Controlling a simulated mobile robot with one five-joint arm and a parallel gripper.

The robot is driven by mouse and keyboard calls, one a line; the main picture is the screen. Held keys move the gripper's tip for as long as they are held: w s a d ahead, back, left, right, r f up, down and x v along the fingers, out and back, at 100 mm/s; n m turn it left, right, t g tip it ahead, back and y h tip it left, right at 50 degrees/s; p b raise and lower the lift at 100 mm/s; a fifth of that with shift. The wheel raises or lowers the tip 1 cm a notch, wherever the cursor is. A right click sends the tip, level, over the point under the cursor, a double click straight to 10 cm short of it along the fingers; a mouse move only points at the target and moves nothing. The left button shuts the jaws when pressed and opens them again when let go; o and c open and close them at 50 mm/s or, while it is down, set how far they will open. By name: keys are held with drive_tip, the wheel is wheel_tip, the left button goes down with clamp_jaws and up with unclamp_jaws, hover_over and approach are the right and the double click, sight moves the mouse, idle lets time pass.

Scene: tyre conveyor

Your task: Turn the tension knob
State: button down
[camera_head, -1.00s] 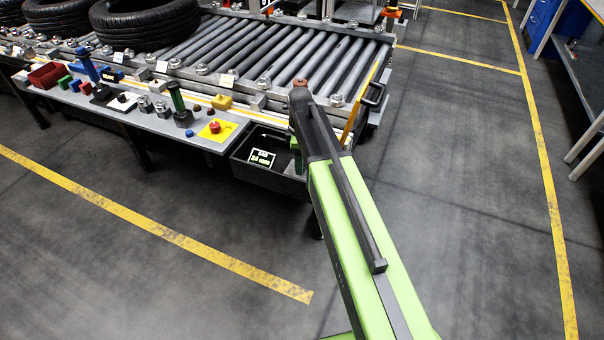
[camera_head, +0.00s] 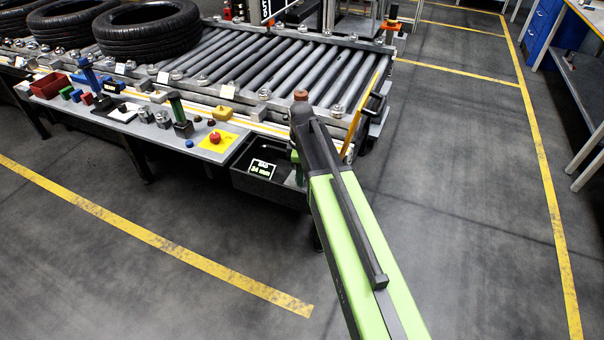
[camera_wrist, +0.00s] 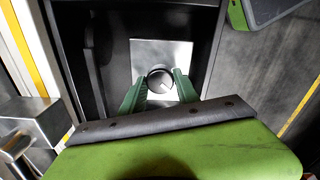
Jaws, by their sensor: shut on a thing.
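The tension knob (camera_wrist: 160,79) is a round grey disc with a thin pale line, on a square silver plate (camera_wrist: 178,56) inside a dark box. In the wrist view my gripper (camera_wrist: 160,86) has its two green fingers on either side of the knob, shut on it. The pale line slants towards the lower right. In the head view my gripper (camera_head: 297,168) reaches down at the right side of the dark box (camera_head: 240,182) at the conveyor's near corner. The knob is hidden there by the arm and box.
The roller conveyor (camera_head: 280,72) lies behind, with tyres (camera_head: 148,28) at its left. A grey ledge (camera_head: 195,147) beside the box carries a red button (camera_head: 215,138) on a yellow plate and several small parts. A black handle (camera_head: 375,103) stands right of the arm.

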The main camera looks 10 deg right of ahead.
drive_tip(key=m, duration=0.6)
drive_tip(key=shift+s+a, duration=0.1)
drive_tip(key=m, duration=1.2)
drive_tip(key=shift+m, duration=2.8)
drive_tip(key=c, duration=0.9)
unclamp_jaws()
